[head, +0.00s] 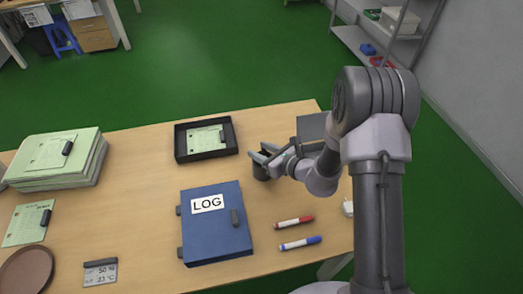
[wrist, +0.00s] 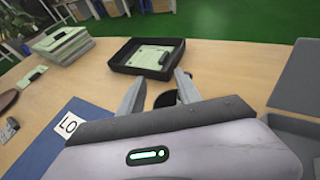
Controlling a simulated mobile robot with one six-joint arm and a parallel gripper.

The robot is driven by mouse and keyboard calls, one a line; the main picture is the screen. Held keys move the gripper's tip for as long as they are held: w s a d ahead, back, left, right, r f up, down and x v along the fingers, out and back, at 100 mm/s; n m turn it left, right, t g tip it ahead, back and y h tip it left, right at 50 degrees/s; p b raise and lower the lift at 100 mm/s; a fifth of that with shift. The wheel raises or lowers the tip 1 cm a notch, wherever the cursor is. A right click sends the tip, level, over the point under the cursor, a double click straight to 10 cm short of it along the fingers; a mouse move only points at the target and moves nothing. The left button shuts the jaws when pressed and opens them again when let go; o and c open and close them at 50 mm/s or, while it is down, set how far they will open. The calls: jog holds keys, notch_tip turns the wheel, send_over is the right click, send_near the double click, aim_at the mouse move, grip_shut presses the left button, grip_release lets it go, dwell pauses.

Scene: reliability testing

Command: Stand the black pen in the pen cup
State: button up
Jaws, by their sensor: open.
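The pen cup, a small dark cup (head: 260,173), stands on the table right of the middle, in front of the black tray. My gripper (head: 263,153) is at the cup's top, its fingers open. In the wrist view the fingers of my gripper (wrist: 160,80) are spread, with part of the dark cup (wrist: 165,99) showing between them. I cannot make out the black pen in either view; the fingers and the wrist housing hide much of the cup, so I cannot tell whether a pen stands in it.
A black tray (head: 178,142) holding a green sheet lies behind the cup. A blue LOG binder (head: 215,235) lies in front, left of the cup. A red marker (head: 294,222) and a blue marker (head: 300,243) lie nearer me. Stacked papers (head: 60,175) are at left.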

jog(key=p+v, duration=0.3)
jog(key=v, duration=1.4)
jog(key=shift+d+p, duration=0.15)
jog(key=shift+p, duration=0.15)
jog(key=shift+s+r, duration=0.1)
jog(key=s+a+r+n+g+h+b, duration=0.1)
jog(key=s+a+r+n+g, duration=0.3)
jog(key=s+r+n, duration=0.35)
jog(key=s+a+r+n+g+b, duration=0.1)
jog(key=s+a+r+n+g, duration=0.3)
jog(key=s+r+n, duration=0.3)
jog(key=s+d+r+n+t+h, duration=0.4)
jog(key=d+n+h, duration=0.2)
jog(key=d+n, duration=0.2)
jog(key=shift+s+d+r+h+b, duration=0.25)
jog(key=shift+d+r+h+b, duration=0.15)
jog(key=shift+d, duration=0.3)
